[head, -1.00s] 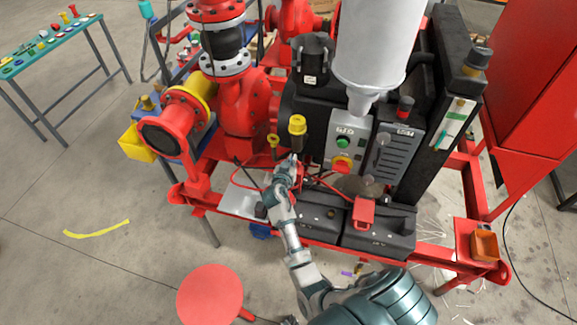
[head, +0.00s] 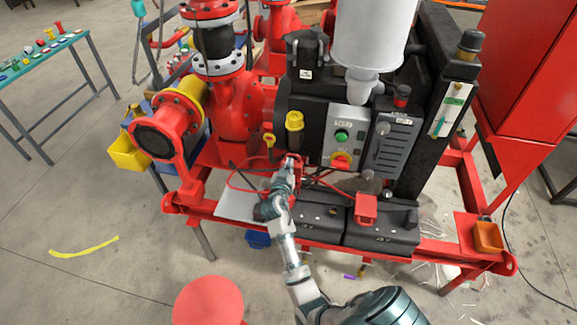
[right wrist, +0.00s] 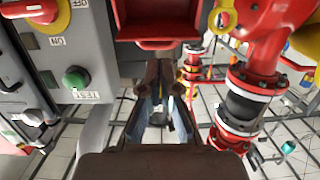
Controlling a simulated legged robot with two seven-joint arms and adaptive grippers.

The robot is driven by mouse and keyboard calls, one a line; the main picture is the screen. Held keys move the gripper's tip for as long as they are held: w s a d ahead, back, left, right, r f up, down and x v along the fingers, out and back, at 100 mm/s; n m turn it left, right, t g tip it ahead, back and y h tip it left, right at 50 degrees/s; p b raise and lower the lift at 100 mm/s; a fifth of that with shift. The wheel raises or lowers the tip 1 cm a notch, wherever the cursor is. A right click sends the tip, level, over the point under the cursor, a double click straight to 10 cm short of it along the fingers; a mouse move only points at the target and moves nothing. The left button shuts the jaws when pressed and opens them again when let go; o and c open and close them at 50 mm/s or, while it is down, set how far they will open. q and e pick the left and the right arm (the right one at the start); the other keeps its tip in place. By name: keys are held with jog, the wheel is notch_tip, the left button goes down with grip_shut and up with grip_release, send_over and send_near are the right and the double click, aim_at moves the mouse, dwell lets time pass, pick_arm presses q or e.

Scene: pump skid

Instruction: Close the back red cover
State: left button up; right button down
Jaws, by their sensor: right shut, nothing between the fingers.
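A red cover (right wrist: 158,22) shows at the top of the right wrist view as a hollow box, its inside facing the camera. My right gripper (right wrist: 158,72) is shut and empty, its fingertips close to the cover's near edge; I cannot tell if they touch. In the head view my right gripper (head: 291,164) is over the back of the left black battery, beside the control panel, and largely hides that cover. Another red cover (head: 366,208) sits on the right black battery. My left gripper is not in view.
Red cables (head: 325,183) run close to my right gripper. The control panel (head: 345,138) with a green button and red-yellow switch stands just behind and right. A yellow-capped fitting (head: 294,121) rises behind. Red pipework (head: 240,115) stands to the left.

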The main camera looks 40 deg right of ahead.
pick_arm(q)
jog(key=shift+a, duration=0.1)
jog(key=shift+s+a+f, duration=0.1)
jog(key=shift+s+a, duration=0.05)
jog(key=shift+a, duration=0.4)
pick_arm(e)
jog(key=shift+a+r, duration=0.15)
jog(key=shift+a, duration=0.25)
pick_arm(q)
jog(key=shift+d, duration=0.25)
pick_arm(e)
jog(key=shift+d, duration=0.3)
pick_arm(q)
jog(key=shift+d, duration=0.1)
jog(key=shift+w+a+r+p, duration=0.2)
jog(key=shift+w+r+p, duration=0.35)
jog(key=shift+p, duration=0.05)
pick_arm(e)
jog(key=s+a+r, duration=0.3)
jog(key=a+r, duration=0.1)
jog(key=r, duration=0.3)
jog(key=shift+s+a+r, duration=0.15)
